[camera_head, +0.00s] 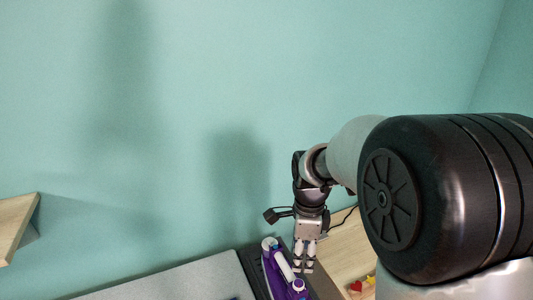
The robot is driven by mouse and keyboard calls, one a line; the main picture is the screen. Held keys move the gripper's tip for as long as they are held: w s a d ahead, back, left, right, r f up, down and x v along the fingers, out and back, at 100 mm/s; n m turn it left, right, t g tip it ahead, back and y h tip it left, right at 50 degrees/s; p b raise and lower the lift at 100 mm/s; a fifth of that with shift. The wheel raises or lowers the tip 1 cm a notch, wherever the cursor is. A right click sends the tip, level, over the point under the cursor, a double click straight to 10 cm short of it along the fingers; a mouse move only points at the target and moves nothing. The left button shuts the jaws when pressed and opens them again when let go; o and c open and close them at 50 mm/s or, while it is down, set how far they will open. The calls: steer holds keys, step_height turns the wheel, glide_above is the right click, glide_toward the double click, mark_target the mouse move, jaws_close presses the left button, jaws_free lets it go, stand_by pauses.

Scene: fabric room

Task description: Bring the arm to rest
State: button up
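My gripper (304,262) hangs pointing down at the lower middle of the head view, at the end of my arm (360,150). Its fingertips are beside a purple and white iron (280,272), just to its right in the picture. I cannot tell whether the fingers touch the iron. The fingers look close together, but they are too small to tell whether they are open or shut. A large dark joint of my arm fills the right side and hides what is behind it.
A grey ironing surface (190,280) lies at the bottom, left of the iron. A wooden surface (345,250) with small red and yellow items (358,286) is right of the gripper. A wooden shelf (14,225) juts in at the left. The teal wall (200,90) behind is bare.

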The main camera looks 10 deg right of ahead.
steer(key=s+r+n+t+b, duration=0.2)
steer(key=s+r+n, duration=0.1)
steer(key=s+n, duration=0.7)
steer(key=s+r+n+t+b, duration=0.2)
steer(key=s+r+n+b, duration=0.1)
steer(key=s+n, duration=0.7)
steer(key=shift+s+d+t, duration=0.15)
steer(key=shift+s+t, duration=0.15)
steer(key=shift+s, duration=0.4)
